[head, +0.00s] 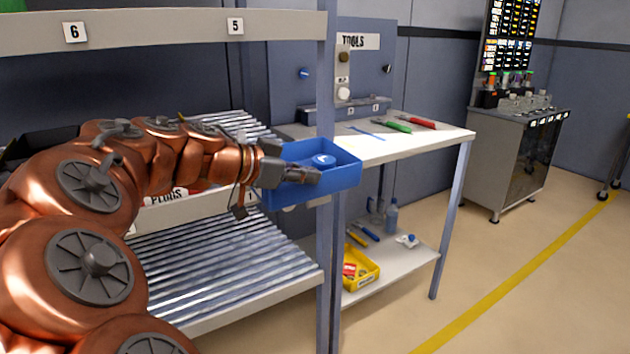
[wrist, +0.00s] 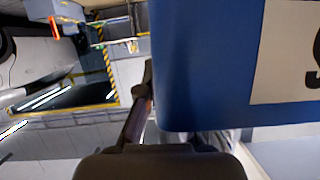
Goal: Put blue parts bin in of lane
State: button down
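The blue parts bin (head: 340,179) is held up in front of the rack post in the head view, with a round blue item (head: 323,160) inside it. My gripper (head: 300,176) is at the bin's near left side, its fingers at the bin wall. In the wrist view the bin (wrist: 205,70) fills the upper right, with part of a pale label (wrist: 285,55) showing. One dark finger (wrist: 138,115) is beside the bin wall; the other is hidden. The roller lane (head: 210,260) lies below and left of the bin, with no bin visible on it.
The rack post (head: 325,250) stands right of the roller lane. An upper shelf beam (head: 150,30) carries labels 6 and 5. A white workbench (head: 430,138) with tools is behind. A yellow bin (head: 360,268) sits on its lower shelf. Open floor (head: 540,250) is at right.

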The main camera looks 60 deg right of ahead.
jog(key=w+d, duration=0.2)
jog(key=w, duration=0.2)
jog(key=w+d, duration=0.3)
jog(key=w, duration=0.1)
jog(key=w+d, duration=0.3)
jog(key=w, duration=0.1)
jog(key=shift+w+r+p, duration=0.1)
jog(key=shift+r+p, duration=0.25)
jog(key=shift+w+d+f+b, duration=0.15)
jog(key=shift+w+d+f, duration=0.25)
jog(key=shift+w+d, duration=0.45)
jog(key=shift+w+d+f+b, duration=0.15)
jog(key=shift+w+d+f, duration=0.3)
jog(key=shift+w, duration=0.65)
jog(key=shift+w+d+f+b, duration=0.15)
jog(key=shift+w+d+f, duration=0.2)
jog(key=shift+w+d, duration=0.5)
jog(key=shift+w+a, duration=0.15)
jog(key=c, duration=1.2)
grip_release()
jog(key=shift+c, duration=0.2)
notch_tip(320, 180, up, 10)
